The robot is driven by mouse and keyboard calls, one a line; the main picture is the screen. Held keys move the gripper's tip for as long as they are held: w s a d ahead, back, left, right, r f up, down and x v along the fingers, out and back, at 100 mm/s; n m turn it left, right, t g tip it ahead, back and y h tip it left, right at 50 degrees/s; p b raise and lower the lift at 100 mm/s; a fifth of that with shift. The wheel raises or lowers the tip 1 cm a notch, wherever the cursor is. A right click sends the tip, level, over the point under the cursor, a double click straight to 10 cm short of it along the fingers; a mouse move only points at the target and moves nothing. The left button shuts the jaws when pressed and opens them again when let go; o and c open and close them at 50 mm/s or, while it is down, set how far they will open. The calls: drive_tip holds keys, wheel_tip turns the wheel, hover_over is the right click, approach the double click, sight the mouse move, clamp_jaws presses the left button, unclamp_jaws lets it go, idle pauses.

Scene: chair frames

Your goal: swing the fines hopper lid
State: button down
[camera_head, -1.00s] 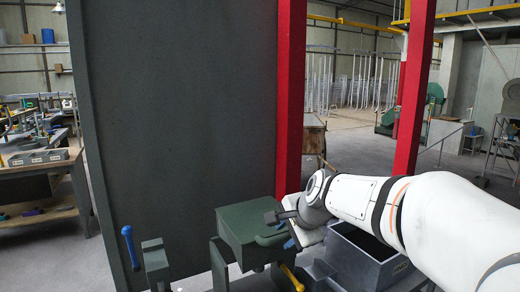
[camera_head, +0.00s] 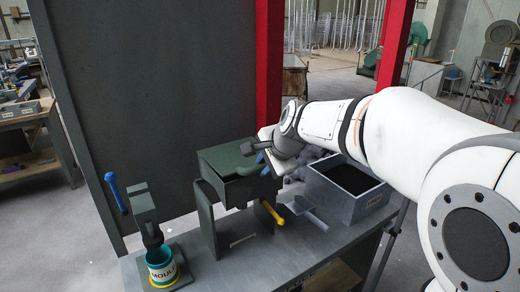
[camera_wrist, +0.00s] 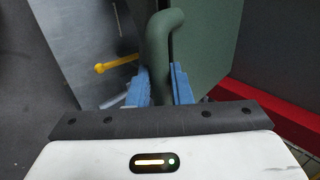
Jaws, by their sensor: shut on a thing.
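The fines hopper (camera_head: 226,190) is a dark green box on a stand on the grey bench. Its green lid (camera_head: 232,156) is on top and also fills the upper right of the wrist view (camera_wrist: 205,50). I cannot tell whether the lid is slightly raised. My gripper (camera_head: 266,162) is at the lid's right side. In the wrist view, its blue fingers (camera_wrist: 160,88) are shut on the curved green lid handle (camera_wrist: 160,45), one on each side. My gripper hides most of the handle in the head view.
A yellow-handled lever (camera_head: 272,212) sticks out below the hopper. A grey bin (camera_head: 345,188) stands to the right. A blue-handled lever (camera_head: 116,192) and a labelled cup (camera_head: 161,265) are at the left. A dark panel (camera_head: 150,90) and red post (camera_head: 268,60) rise behind.

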drive_tip(key=shift+w+a+r+p, duration=0.1)
drive_tip(key=shift+w+r+p, duration=0.1)
drive_tip(key=shift+r+p, duration=0.45)
drive_tip(key=shift+w+a+r+p, duration=0.15)
drive_tip(key=shift+r+p, duration=0.15)
drive_tip(key=shift+r, duration=0.75)
drive_tip(key=shift+r+p, duration=0.3)
drive_tip(key=shift+p, duration=0.15)
drive_tip(key=r+p, duration=0.1)
drive_tip(key=w+r+p, duration=0.1)
drive_tip(key=r, duration=0.1)
drive_tip(key=w+a+r+p, duration=0.1)
drive_tip(key=p, duration=0.1)
drive_tip(key=shift+a+r, duration=0.1)
drive_tip(key=shift+r, duration=0.05)
drive_tip(key=shift+w+a+r+p, duration=0.35)
drive_tip(key=shift+w+r+p, duration=0.1)
drive_tip(key=shift+r+p, duration=0.35)
drive_tip(key=shift+w+a+r+p, duration=0.3)
drive_tip(key=shift+w+r+p, duration=0.3)
drive_tip(key=shift+p, duration=0.25)
drive_tip(key=shift+w+a+r+p, duration=0.35)
drive_tip(key=shift+r+p, duration=0.45)
drive_tip(key=shift+p, duration=0.05)
